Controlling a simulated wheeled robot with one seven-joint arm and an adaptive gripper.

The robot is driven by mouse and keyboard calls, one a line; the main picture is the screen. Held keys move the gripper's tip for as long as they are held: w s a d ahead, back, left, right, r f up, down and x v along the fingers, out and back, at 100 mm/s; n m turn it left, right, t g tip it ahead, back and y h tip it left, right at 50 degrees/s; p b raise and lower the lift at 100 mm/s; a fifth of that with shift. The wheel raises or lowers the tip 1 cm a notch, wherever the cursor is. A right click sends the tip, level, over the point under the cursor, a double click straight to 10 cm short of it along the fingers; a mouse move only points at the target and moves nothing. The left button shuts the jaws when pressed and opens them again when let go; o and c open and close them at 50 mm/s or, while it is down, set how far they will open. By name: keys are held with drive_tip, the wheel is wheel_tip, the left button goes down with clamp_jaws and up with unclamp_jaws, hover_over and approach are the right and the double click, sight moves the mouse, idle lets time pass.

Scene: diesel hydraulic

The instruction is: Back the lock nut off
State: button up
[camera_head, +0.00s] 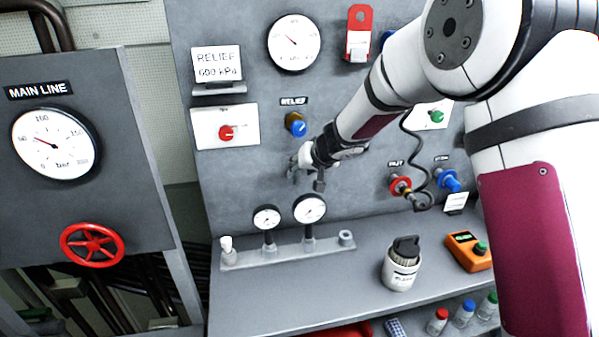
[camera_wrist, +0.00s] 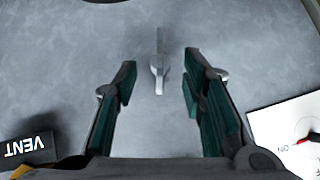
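A blue knob (camera_head: 299,129) with a brass-coloured collar (camera_head: 291,118) behind it sticks out of the grey panel under the RELIEF label in the head view. The collar looks like the lock nut, but its shape is too small to tell. My gripper (camera_head: 306,180) is below and slightly right of this knob, near the panel face. In the wrist view my gripper (camera_wrist: 158,88) is open, its two green-padded fingers apart and nothing held. A small grey lever-like part (camera_wrist: 158,68) shows between the fingertips against the grey surface. The relief knob is not clearly visible there.
Two small gauges (camera_head: 310,208) stand on a manifold below my gripper. A white plate with a red knob (camera_head: 226,132) is left of the relief knob. A VENT label (camera_wrist: 28,146) shows upside down.

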drive_tip(key=v, duration=0.9)
drive_tip(key=shift+s, duration=0.1)
drive_tip(key=s+d+r+m+t+h, duration=0.1)
drive_tip(key=s+d+r+t+h, duration=0.15)
drive_tip(key=d+r, duration=0.5)
drive_tip(key=s+d+r+m+t+h, duration=0.1)
drive_tip(key=s+d+r+m+h, duration=0.2)
drive_tip(key=d+r, duration=0.45)
drive_tip(key=s+d+f+g+h, duration=0.1)
drive_tip(key=s+d, duration=0.3)
drive_tip(key=s, duration=0.2)
drive_tip(key=s+d+g+h, duration=0.1)
drive_tip(key=s+d, duration=0.3)
drive_tip(key=s, duration=0.3)
drive_tip(key=s+a+f+n+g+y, duration=0.1)
drive_tip(key=s+f+g, duration=0.1)
drive_tip(key=s, duration=0.7)
drive_tip(key=s+a+f+n+g+y, duration=0.1)
drive_tip(key=s+f, duration=0.3)
drive_tip(key=s, duration=0.5)
drive_tip(key=shift+s+a+f+g+y+b, duration=0.2)
drive_tip(key=shift+a+g+y+b, duration=0.2)
drive_tip(key=shift+a, duration=0.25)
